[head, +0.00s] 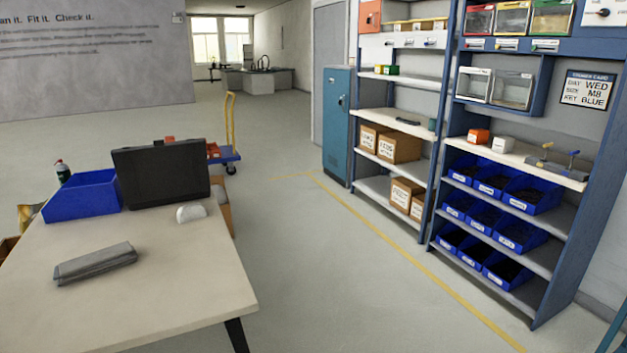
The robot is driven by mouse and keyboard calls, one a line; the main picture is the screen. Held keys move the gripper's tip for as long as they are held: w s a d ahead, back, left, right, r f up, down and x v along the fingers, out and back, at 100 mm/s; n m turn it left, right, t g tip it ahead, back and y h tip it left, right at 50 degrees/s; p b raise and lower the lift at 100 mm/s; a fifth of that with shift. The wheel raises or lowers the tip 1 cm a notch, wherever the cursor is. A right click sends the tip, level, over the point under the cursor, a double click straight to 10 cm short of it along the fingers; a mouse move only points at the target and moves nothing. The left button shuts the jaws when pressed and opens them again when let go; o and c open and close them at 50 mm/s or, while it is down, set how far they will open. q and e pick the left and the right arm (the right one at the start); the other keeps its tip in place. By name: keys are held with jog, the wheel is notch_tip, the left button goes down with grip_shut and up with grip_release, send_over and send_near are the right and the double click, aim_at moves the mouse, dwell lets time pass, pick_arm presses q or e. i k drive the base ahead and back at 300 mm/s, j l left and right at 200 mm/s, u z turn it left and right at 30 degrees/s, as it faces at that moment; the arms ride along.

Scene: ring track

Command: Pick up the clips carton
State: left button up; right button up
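Several brown cardboard cartons stand in the left shelf unit in the head view. On one shelf are a smaller carton (369,138) and a larger one (401,147) beside it. On the shelf below are another carton (404,193) and a narrower one (417,207), partly cut off by the shelf post. They carry white labels with print too small to read, so I cannot tell which is the clips carton. Neither of my grippers is in view.
A table (200,295) at the left holds a blue bin (82,197), a black case (160,173) and a grey pouch (95,263). Open floor (310,270) lies between it and the shelves. A blue locker (337,125) and a trolley (228,155) stand farther back.

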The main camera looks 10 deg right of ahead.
aim_at(502, 144)
jog(key=i+l+z, duration=0.65)
jog(key=i+z, duration=0.15)
jog(key=i, duration=0.25)
jog(key=i+l+z, duration=0.1)
jog(key=i+z, duration=0.4)
jog(key=i, duration=0.45)
jog(key=i+j+z, duration=0.1)
jog(key=i, duration=0.45)
jog(key=i+j+z, duration=0.1)
jog(key=i, duration=0.45)
jog(key=i+j+z, duration=0.1)
jog(key=i, duration=0.45)
jog(key=j, duration=0.1)
